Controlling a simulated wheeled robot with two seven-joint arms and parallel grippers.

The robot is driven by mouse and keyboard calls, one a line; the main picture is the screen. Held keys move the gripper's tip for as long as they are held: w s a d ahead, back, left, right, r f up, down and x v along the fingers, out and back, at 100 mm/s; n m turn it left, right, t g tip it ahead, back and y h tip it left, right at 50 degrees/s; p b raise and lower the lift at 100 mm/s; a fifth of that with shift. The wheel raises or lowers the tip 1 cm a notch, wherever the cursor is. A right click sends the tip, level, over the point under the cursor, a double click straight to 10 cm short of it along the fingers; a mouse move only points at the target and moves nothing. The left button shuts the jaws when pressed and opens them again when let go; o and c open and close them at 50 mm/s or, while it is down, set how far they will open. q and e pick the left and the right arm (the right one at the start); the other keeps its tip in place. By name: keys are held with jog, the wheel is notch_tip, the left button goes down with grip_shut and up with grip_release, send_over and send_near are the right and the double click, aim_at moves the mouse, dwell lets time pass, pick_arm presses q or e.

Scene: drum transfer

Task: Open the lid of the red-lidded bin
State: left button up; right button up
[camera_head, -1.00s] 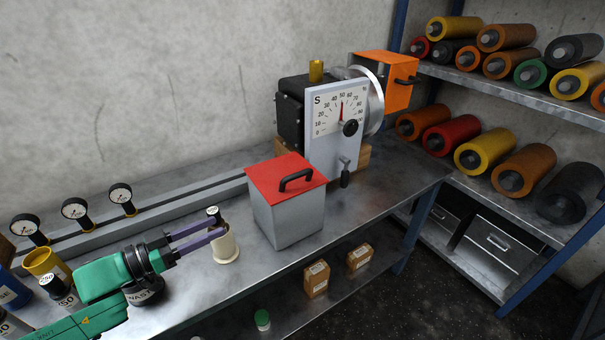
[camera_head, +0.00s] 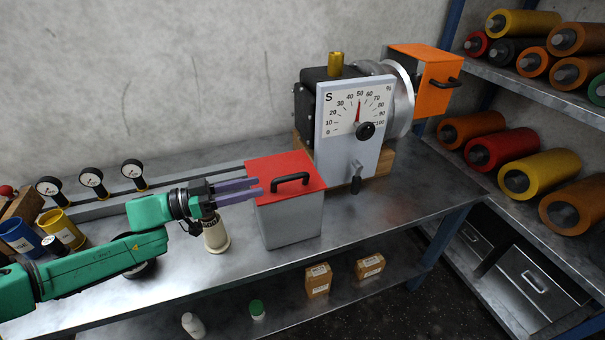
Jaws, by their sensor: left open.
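The bin (camera_head: 291,226) is a grey box standing on the metal workbench. My left gripper (camera_head: 260,188) comes in from the left at the lid's left edge. Whether the tips touch the lid cannot be told. My right gripper is not in view.
A cream spool-like cylinder (camera_head: 216,237) stands below my left gripper. A machine with a dial (camera_head: 355,112) stands behind and right of the bin. Several gauges (camera_head: 92,178) line the back left. A shelf of coloured rollers (camera_head: 540,178) is at the right.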

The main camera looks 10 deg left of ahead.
aim_at(296, 174)
pick_arm(q)
jog(key=x, duration=0.3)
jog(key=p+x, duration=0.1)
jog(key=shift+w+d+r, duration=0.25)
jog(key=shift+r, duration=0.1)
jog(key=x, duration=0.3)
jog(key=p+x, duration=0.1)
jog(key=x, duration=0.2)
jog(key=shift+f, duration=0.25)
jog(key=shift+w+d+f, duration=0.1)
jog(key=shift+w+d, duration=0.05)
jog(key=shift+d, duration=0.15)
jog(key=shift+a, duration=0.1)
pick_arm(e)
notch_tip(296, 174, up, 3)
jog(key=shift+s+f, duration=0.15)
pick_arm(q)
grip_shut()
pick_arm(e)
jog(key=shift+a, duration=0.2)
